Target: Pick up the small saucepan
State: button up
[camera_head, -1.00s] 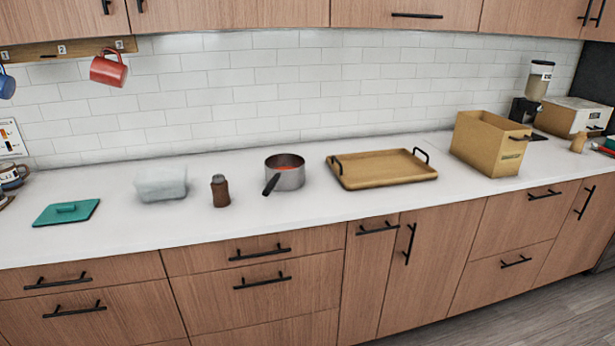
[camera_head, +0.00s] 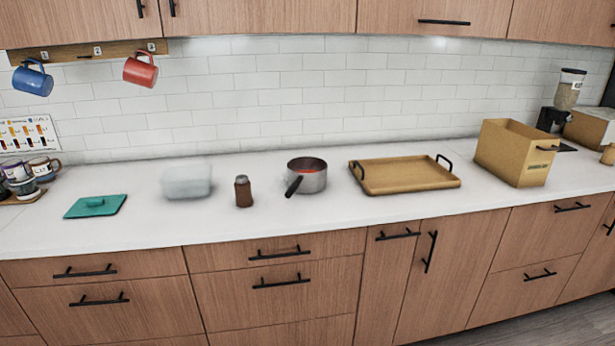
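The small saucepan (camera_head: 313,181) stands upright on the white counter, near the middle of the view. It is silver metal with a dark handle (camera_head: 292,187) that points toward me and to the left. Something red shows inside it. My gripper is not in view, so I cannot see how it stands relative to the pan.
A brown shaker (camera_head: 243,191) stands close left of the pan, then a clear container (camera_head: 187,182) and a teal lid (camera_head: 95,206). A wooden tray (camera_head: 410,186) lies close right, with a wooden box (camera_head: 515,168) beyond. Counter (camera_head: 330,213) in front of the pan is clear.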

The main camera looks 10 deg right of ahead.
aim_at(306, 174)
jog(key=i, duration=0.9)
jog(key=z, duration=0.2)
jog(key=k, duration=0.55)
jog(key=u, duration=0.6)
